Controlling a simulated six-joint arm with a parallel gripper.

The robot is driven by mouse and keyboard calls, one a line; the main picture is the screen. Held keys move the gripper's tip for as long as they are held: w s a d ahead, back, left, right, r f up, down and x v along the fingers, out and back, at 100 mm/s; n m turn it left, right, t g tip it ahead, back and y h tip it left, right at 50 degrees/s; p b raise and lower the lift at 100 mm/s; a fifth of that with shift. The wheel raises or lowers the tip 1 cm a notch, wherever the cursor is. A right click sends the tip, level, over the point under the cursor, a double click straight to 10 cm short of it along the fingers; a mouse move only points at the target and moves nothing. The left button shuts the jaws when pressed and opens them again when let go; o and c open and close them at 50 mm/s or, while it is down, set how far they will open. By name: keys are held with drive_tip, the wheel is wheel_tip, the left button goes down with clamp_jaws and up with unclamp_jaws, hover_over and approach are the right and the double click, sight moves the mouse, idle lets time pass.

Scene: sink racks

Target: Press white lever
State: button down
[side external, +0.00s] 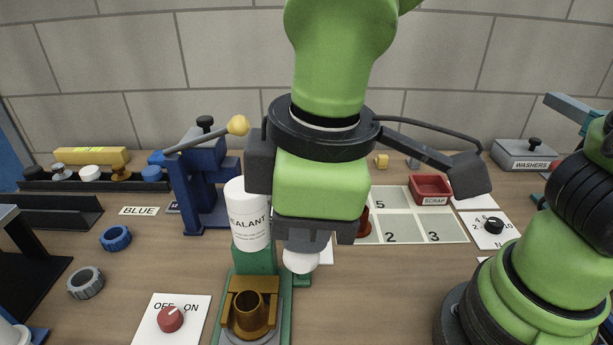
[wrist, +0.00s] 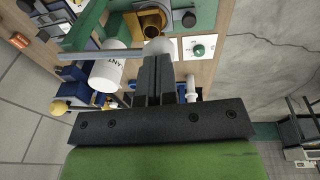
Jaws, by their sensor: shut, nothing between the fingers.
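The white lever's ball knob (side external: 300,258) shows just below my gripper (side external: 303,242), beside a green stand with a brass cup (side external: 249,312). In the wrist view the white knob (wrist: 160,46) sits right at the tips of my closed fingers (wrist: 157,60). The fingers appear to touch it or nearly so; I cannot tell which. My gripper is shut and empty. The lever's arm is mostly hidden by my gripper in the side view. In the wrist view a grey rod (wrist: 90,54) runs toward the knob.
A white sealant bottle (side external: 249,215) stands close left of my gripper. Behind it is a blue press with a yellow-ball lever (side external: 237,125). A red OFF/ON knob (side external: 170,319) is at front left. A numbered mat (side external: 400,228) and red scrap tray (side external: 431,187) lie right.

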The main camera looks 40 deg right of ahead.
drive_tip(key=f, duration=0.3)
drive_tip(key=shift+s+a+f, duration=0.3)
drive_tip(key=shift+s+f, duration=0.05)
drive_tip(key=shift+f, duration=1.05)
approach(307, 260)
drive_tip(key=s+a, duration=0.1)
drive_tip(key=s, duration=0.1)
drive_tip(key=s+a, duration=0.2)
drive_tip(key=shift+a+r, duration=0.2)
drive_tip(key=shift+a, duration=0.1)
drive_tip(key=shift+w, duration=0.1)
drive_tip(key=w+d+r+m+t+y, duration=0.1)
drive_tip(key=d+m+t, duration=0.4)
drive_tip(key=d+m, duration=0.8)
drive_tip(key=d, duration=0.7)
drive_tip(key=shift+w+d+t+y, duration=0.2)
drive_tip(key=shift+d+t+y, duration=0.1)
drive_tip(key=shift+d+y, duration=0.1)
